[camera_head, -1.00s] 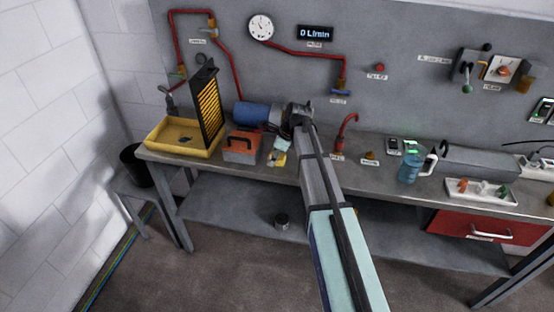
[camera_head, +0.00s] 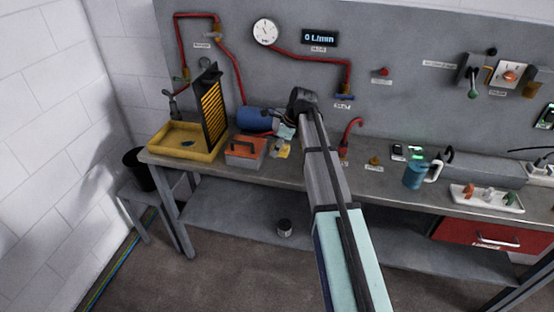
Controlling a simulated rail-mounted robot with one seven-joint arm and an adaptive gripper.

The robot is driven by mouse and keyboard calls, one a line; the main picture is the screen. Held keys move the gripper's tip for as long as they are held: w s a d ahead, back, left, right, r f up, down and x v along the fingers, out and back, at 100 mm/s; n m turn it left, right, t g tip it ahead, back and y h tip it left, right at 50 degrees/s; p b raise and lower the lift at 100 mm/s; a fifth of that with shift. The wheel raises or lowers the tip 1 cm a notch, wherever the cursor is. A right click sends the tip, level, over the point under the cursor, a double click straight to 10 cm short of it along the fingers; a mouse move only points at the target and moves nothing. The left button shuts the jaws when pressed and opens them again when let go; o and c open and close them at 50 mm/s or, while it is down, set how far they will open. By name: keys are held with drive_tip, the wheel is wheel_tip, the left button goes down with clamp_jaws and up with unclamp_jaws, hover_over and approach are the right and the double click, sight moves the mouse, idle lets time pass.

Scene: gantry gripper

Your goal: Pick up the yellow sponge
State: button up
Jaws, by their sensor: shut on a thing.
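The yellow sponge (camera_head: 283,151) is a small yellow piece near the left-middle of the workbench, just right of an orange-and-grey toolbox. My gripper (camera_head: 285,142) comes down over it from the end of my arm. The gripper is shut on the sponge. The fingertips are small and partly hidden, so the exact hold is hard to see. I cannot tell clearly how far the sponge is from the bench top.
The orange-and-grey box (camera_head: 246,150) stands close on the left, beside a yellow tray (camera_head: 182,148) with an upright black-and-yellow grille (camera_head: 213,108). A blue jug (camera_head: 414,176) and a white tray (camera_head: 486,198) stand to the right.

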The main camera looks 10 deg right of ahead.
wheel_tip(320, 180, up, 13)
drive_tip(key=b, duration=0.2)
drive_tip(key=shift+r, duration=0.1)
